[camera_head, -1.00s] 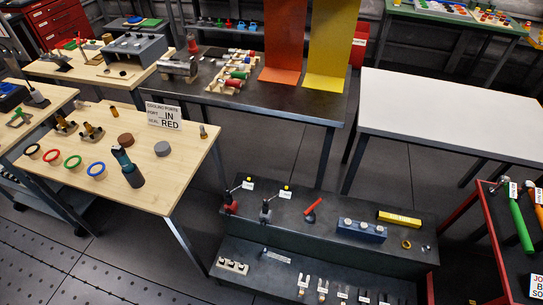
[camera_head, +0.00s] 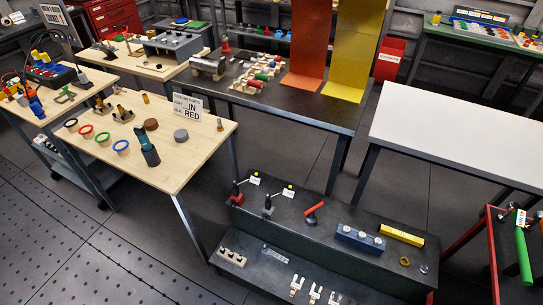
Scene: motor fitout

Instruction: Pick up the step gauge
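I cannot tell for certain which thing is the step gauge; no label with that name is readable. A yellow bar (camera_head: 402,235) with small dark lettering lies on the upper step of the low dark bench (camera_head: 330,228), at its right end. Several pale upright pieces, such as the one at the lower middle (camera_head: 296,285), stand on the bench's lower step, partly cut by the frame edge. Neither of my grippers is in view.
A wooden table (camera_head: 185,170) with coloured rings and a dark bottle-like tool (camera_head: 147,148) stands left of the bench. A bare white table (camera_head: 450,140) is behind it at right. A red-framed cart (camera_head: 495,260) is at far right. Open floor (camera_head: 75,230) lies front left.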

